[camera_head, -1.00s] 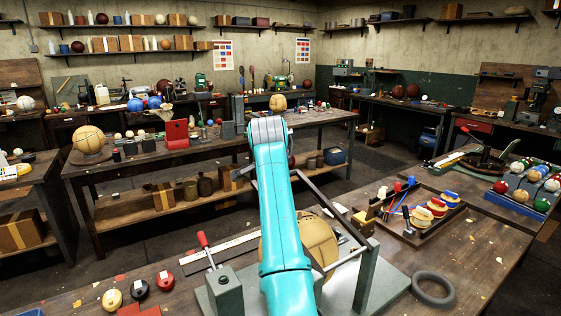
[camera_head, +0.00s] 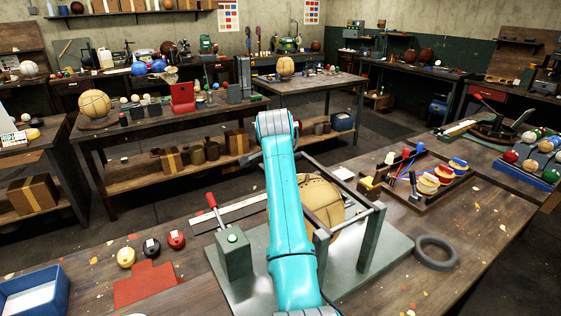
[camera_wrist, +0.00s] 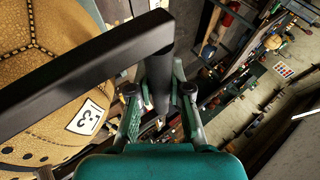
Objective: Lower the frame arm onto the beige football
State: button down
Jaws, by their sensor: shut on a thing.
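The beige football (camera_head: 322,205) sits in a metal stand on the near table, partly behind my teal arm and the frame. In the wrist view it fills the left side, stitched, with a white number patch (camera_wrist: 86,117). The frame arm (camera_head: 345,183) slants above the ball, from the stand's posts up toward my arm's far end. In the wrist view its dark bar (camera_wrist: 85,75) crosses in front of the ball; I cannot tell whether they touch. My gripper (camera_wrist: 158,98) is shut on the frame arm's dark round bar (camera_wrist: 160,70). My arm hides the gripper in the head view.
A green block with a red lever (camera_head: 233,250) stands left of my arm on the stand's plate (camera_head: 385,255). A dark ring (camera_head: 436,253) and a tool tray (camera_head: 415,208) lie to the right. Small balls (camera_head: 151,248) and a blue box (camera_head: 36,292) are at the left.

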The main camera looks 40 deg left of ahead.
jog(key=c, duration=1.1)
grip_release()
jog(key=shift+d+f, duration=0.2)
jog(key=shift+f, duration=0.3)
jog(key=shift+d+f, duration=0.15)
jog(key=shift+f, duration=0.3)
jog(key=shift+r, duration=0.2)
jog(key=shift+a+r, duration=0.15)
jog(key=shift+r, duration=0.1)
jog(key=shift+s+r, duration=0.3)
jog(key=shift+r, duration=0.15)
jog(key=v, duration=1)
jog(key=shift+s+d+r, duration=0.2)
jog(key=shift+d+r, duration=0.05)
jog(key=shift+d, duration=0.05)
